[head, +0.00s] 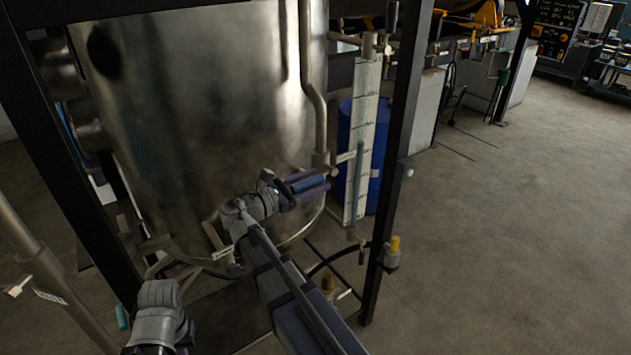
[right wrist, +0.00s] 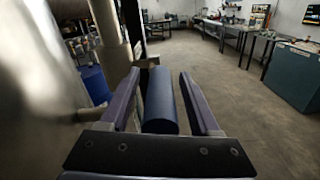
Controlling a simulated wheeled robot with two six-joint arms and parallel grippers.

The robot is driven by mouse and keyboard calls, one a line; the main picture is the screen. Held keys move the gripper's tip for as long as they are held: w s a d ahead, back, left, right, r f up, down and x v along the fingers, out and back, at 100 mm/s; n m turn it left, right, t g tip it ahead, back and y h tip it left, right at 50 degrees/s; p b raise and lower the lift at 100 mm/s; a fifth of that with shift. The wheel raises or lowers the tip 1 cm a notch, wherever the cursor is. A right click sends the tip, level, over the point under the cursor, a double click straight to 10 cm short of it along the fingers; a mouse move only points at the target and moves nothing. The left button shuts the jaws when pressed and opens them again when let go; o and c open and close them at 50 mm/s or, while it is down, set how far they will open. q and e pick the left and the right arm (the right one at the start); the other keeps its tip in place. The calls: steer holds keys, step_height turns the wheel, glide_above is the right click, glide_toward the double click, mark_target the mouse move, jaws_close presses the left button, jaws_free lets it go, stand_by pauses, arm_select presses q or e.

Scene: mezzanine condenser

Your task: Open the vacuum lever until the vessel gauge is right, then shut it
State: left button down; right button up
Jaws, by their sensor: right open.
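The vessel gauge (head: 368,110) is a tall white strip with marks and a thin tube, upright right of the big steel vessel (head: 200,100) in the head view. The tube looks teal in its lower part; its marks are too small to read. My right gripper (head: 322,180) is open beside the vessel's lower right. A dark blue cylindrical grip (right wrist: 160,105), seemingly the vacuum lever's handle, lies between its purple fingers (right wrist: 158,75), with visible gaps on both sides in the right wrist view. My left gripper is out of view.
A dark upright post (head: 395,150) stands right of the gauge. A teal handle (head: 122,317) shows at lower left. A blue drum (head: 380,150) stands behind the gauge. The floor at right is clear.

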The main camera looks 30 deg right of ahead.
steer(key=shift+d, duration=0.3)
steer(key=shift+c, duration=0.3)
jaws_close()
stand_by(1.0)
